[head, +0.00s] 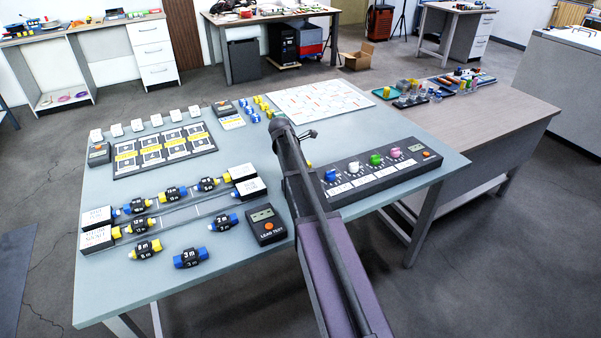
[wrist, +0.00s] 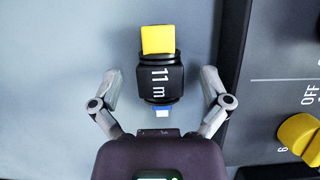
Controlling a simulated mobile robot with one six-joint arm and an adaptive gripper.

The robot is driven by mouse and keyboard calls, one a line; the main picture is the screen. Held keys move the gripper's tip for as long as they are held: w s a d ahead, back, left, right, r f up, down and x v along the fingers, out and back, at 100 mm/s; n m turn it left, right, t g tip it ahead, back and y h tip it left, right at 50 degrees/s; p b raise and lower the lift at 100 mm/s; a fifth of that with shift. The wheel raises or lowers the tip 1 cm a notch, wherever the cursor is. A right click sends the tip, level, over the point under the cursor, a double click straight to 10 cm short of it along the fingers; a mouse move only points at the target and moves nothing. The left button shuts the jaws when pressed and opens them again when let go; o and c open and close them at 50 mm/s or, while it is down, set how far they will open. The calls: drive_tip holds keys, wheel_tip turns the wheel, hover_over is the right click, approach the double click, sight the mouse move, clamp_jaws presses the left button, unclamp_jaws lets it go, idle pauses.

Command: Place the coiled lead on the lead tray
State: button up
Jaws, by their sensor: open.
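In the wrist view, a black coiled-lead piece marked 11 m (wrist: 157,82), with a yellow end and a blue end, lies on the bench. My gripper (wrist: 160,73) is open, with one finger either side of it and visible gaps to both. This piece is hidden behind my arm in the head view. The long two-lane rack (head: 208,207) at left, with white labelled end blocks, looks like the lead tray. It carries several similar black pieces. Loose pieces marked 3 m (head: 191,257) and 9 m (head: 146,249) lie in front of it.
The dark knob panel (head: 345,185) stands right of my gripper; its yellow knob (wrist: 299,138) is close in the wrist view. A lead test box (head: 265,226) sits between rack and arm. A card panel (head: 165,150) and white grid sheet (head: 318,104) lie behind.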

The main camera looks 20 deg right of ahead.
drive_tip(key=shift+d+f, duration=0.1)
drive_tip(key=shift+f, duration=0.1)
idle(0.5)
clamp_jaws()
drive_tip(key=shift+r, duration=0.1)
drive_tip(key=shift+r, duration=0.15)
wheel_tip(320, 180, up, 10)
drive_tip(key=p, duration=1)
drive_tip(key=shift+f, duration=0.2)
idle(0.5)
